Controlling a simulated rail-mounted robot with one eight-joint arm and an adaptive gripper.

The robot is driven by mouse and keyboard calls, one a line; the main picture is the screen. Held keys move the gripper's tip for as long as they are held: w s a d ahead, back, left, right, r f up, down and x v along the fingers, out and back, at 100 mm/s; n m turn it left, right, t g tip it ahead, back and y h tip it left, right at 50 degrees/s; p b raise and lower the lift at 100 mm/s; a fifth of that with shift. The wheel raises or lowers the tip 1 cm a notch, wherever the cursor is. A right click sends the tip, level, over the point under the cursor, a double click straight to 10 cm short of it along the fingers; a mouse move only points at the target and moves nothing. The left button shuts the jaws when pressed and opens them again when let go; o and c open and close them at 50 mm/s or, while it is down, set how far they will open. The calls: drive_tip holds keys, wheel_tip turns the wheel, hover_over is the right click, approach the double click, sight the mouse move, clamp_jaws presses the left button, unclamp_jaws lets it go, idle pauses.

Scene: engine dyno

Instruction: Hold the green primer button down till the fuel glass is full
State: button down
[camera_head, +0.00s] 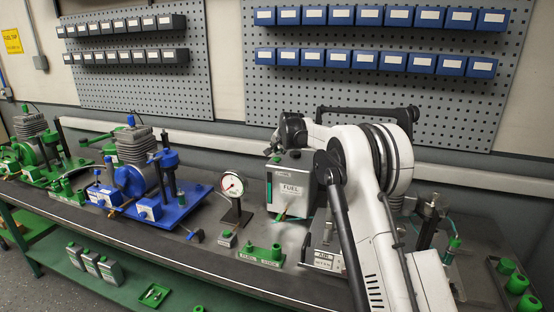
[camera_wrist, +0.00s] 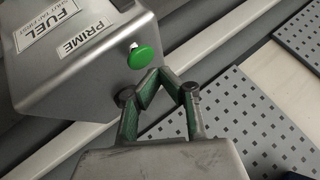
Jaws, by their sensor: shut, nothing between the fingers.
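The grey fuel box (camera_head: 292,184) stands on the bench in the head view, with a FUEL label on its front. A narrow upright strip with green in it, apparently the fuel glass (camera_head: 269,188), is at its left edge; its level is too small to read. In the wrist view the round green primer button (camera_wrist: 144,57) stands out from the box beside the PRIME label. My gripper (camera_wrist: 161,74) is shut and empty, its tips just below and right of the button, with a visible gap. In the head view my arm's end is above the box, its fingertips unclear.
A dial gauge (camera_head: 232,186) stands left of the box. A blue engine stand (camera_head: 178,200) is farther left. An AIR box (camera_head: 323,260) is in front, partly behind my arm.

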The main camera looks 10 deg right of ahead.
sight(277, 158)
drive_tip(key=shift+r+p, duration=1.05)
drive_tip(key=shift+r, duration=1.4)
drive_tip(key=shift+s+r, duration=0.1)
drive_tip(key=s+r+n+g+b, duration=0.15)
drive_tip(key=s+r, duration=0.35)
drive_tip(key=s, duration=1.2)
drive_tip(key=s+r+n+b, duration=0.25)
drive_tip(key=s+r, duration=0.35)
drive_tip(key=s, duration=1.2)
drive_tip(key=s+f+n, duration=0.1)
drive_tip(key=s+f, duration=0.4)
drive_tip(key=s, duration=0.6)
drive_tip(key=s+f+n+b, duration=0.1)
drive_tip(key=s+f, duration=0.5)
drive_tip(key=s, duration=0.5)
drive_tip(key=s+f+n+h, duration=0.1)
drive_tip(key=s+f, duration=0.5)
drive_tip(key=s, duration=0.5)
drive_tip(key=shift+s+n+g, duration=0.35)
drive_tip(key=shift+n, duration=0.05)
